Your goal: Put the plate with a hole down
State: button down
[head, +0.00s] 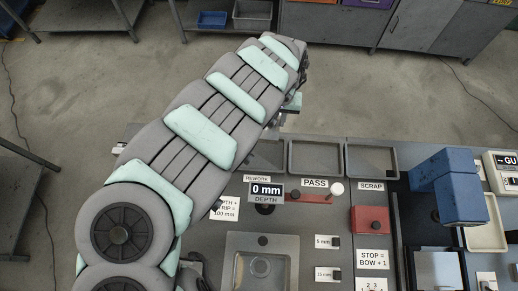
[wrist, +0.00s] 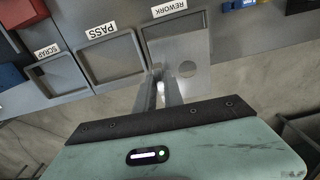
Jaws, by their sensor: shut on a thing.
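In the wrist view a flat grey metal plate with a round hole (wrist: 199,75) hangs in my gripper (wrist: 163,88), which is shut on its edge. The plate overlaps the near part of the REWORK tray (wrist: 204,22) in this view; I cannot tell its height above it. In the head view my arm hides the gripper tips and plate. The REWORK tray there is partly covered, with the PASS tray (head: 316,172) and SCRAP tray (head: 371,174) to its right.
A red block (head: 370,220) and a large blue block (head: 447,190) are on the right. Bare floor lies beyond the bench's back edge.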

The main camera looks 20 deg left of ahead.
aim_at(270, 129)
jog(key=shift+s+a+f, duration=0.8)
jog(key=shift+s+a, duration=0.1)
jog(key=shift+a, duration=0.1)
jog(key=shift+d+f+b, duration=0.1)
jog(key=shift+f+b, duration=2)
jog(key=shift+f, duration=7.45)
jog(key=shift+f+n, duration=0.1)
jog(key=shift+n, duration=0.2)
jog(key=shift+f, duration=0.15)
jog(key=c, duration=1.9)
grip_release()
jog(key=shift+f, duration=0.1)
jog(key=o, duration=0.4)
jog(key=shift+o, duration=0.2)
